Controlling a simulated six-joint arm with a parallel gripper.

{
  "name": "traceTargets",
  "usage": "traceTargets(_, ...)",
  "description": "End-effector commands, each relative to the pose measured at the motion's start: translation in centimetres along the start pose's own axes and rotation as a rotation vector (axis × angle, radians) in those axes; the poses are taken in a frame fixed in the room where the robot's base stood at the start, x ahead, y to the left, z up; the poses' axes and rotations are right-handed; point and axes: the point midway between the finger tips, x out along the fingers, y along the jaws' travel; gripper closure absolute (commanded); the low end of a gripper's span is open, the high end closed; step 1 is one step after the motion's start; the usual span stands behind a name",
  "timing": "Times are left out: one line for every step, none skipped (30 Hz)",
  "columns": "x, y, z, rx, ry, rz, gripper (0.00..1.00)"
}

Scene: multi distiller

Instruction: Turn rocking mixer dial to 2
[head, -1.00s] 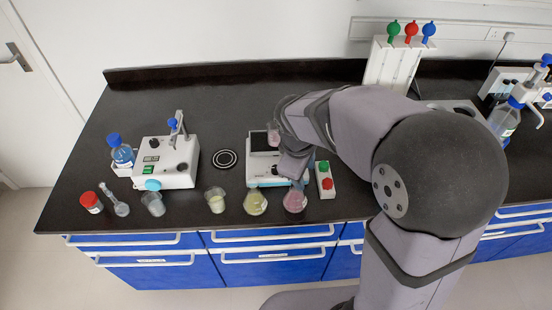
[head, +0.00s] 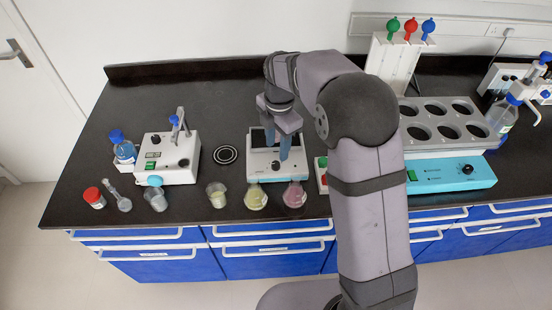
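A small white device with a dark flat top (head: 257,138), which looks like the rocking mixer, stands at the middle of the bench in the head view. A small dark dial (head: 276,164) sits on its front panel. The dial's setting is too small to read. My gripper (head: 278,150) points down over this device, with its fingertips just behind and above the dial. Its two blue-grey fingers look apart, with nothing seen between them. I cannot tell whether a finger touches the device.
A beaker (head: 217,195), a yellow flask (head: 255,196) and a pink flask (head: 295,195) stand in front of the device. A white instrument with a knob (head: 168,155) is to the left. A teal-based heater with several wells (head: 450,175) is to the right, partly behind my arm.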

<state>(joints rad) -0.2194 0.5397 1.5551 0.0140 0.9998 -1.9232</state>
Motion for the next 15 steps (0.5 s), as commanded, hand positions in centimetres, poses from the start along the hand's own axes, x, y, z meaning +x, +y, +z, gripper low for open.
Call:
traceTargets(0.0,0.1,0.0,-0.013,0.004,0.0,0.6)
traceTargets(0.0,0.2,0.0,-0.018,0.005,0.001,0.6)
traceTargets(0.0,0.2,0.0,-0.023,0.007,0.001,0.6)
traceTargets(0.0,0.2,0.0,-0.025,0.007,0.001,0.6)
traceTargets(0.0,0.2,0.0,-0.026,0.007,0.001,0.6)
traceTargets(0.1,0.2,0.0,-0.026,0.007,0.0,0.6)
traceTargets(0.2,0.2,0.0,-0.026,0.007,0.0,0.6)
traceTargets(0.3,0.2,0.0,-0.026,0.007,0.0,0.6)
traceTargets(0.5,0.2,0.0,-0.025,0.007,-0.002,0.6)
traceTargets(0.7,0.1,-0.1,-0.025,0.008,-0.003,0.6)
traceTargets(1.0,0.1,-0.1,-0.025,0.008,-0.004,0.6)
traceTargets(1.3,0.1,-0.1,-0.025,0.008,-0.003,0.6)
traceTargets(1.6,0.1,-0.1,-0.025,0.008,-0.004,0.6)
traceTargets(2.0,0.1,-0.1,-0.025,0.008,-0.004,0.6)
traceTargets(2.5,0.1,-0.1,-0.025,0.008,-0.004,0.6)
